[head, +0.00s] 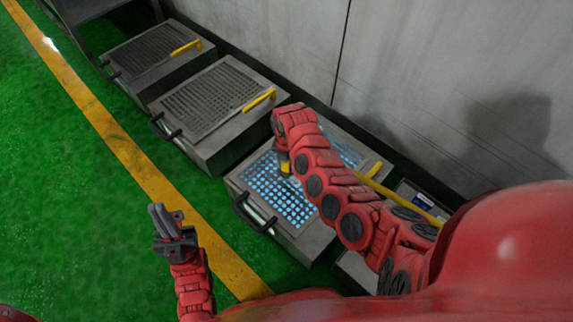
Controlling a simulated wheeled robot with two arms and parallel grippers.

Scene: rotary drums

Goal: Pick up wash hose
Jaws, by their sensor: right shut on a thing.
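My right gripper (285,170) hangs from the raised red arm over the lit blue grid of the third box. It is shut on a small yellow and dark piece (284,157), which I take to be the wash hose. The arm and wrist hide most of this piece, and no hose line shows clearly. My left gripper (162,228) is over the green floor at the lower left, away from the boxes, with nothing visible in it. Its fingers look close together, but I cannot tell whether they are shut.
Two more grey boxes with grated tops, the far one (115,56) and the middle one (184,103), stand along the grey wall (430,80). A yellow bar (380,188) runs behind my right arm. The green floor (60,200) at left is clear, with a yellow line (110,140).

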